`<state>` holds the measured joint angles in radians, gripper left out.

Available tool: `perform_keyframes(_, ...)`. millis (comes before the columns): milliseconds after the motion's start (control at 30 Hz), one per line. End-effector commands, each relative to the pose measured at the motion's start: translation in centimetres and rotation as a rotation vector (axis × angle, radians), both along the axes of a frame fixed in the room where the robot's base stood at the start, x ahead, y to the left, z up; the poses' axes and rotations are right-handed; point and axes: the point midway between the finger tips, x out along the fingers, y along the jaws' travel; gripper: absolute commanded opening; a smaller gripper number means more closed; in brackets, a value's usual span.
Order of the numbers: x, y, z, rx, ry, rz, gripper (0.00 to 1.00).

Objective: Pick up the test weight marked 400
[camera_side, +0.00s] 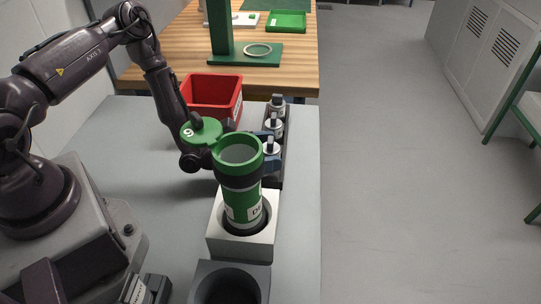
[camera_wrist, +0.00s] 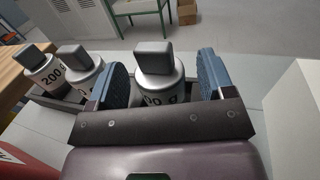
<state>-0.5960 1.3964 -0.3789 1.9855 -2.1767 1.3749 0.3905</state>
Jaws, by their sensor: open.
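Several silver test weights with dark grey knobs stand in a row in a dark rack (camera_side: 277,172). In the wrist view one weight (camera_wrist: 160,85) stands between the blue fingers of my gripper (camera_wrist: 163,76). Its label ends in "00 g", but its first digit is hidden behind my gripper body, so I cannot read the full mark. Left of it is a weight (camera_wrist: 86,72) whose label is mostly covered, then one marked 200 (camera_wrist: 44,70). In the side view my gripper (camera_side: 268,147) is open around the nearest weight (camera_side: 271,154), partly hidden by the green tube. Gaps show between fingers and knob.
A green tube (camera_side: 243,190) stands upright in a white block (camera_side: 226,240), close to the rack. A dark holder (camera_side: 208,281) is in front of it. A red bin (camera_side: 211,92) stands behind my arm. The table's right edge is just right of the rack.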

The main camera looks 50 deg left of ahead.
Motion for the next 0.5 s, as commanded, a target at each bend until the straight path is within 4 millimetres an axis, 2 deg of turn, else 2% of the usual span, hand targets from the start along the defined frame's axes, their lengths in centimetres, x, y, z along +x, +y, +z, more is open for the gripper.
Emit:
perform_keyframes(267, 0.39, -0.26, 0.0, -0.001, 0.0, 0.0, 0.75)
perform_keyframes(500, 0.38, -0.24, 0.0, -0.001, 0.0, 0.0, 0.22)
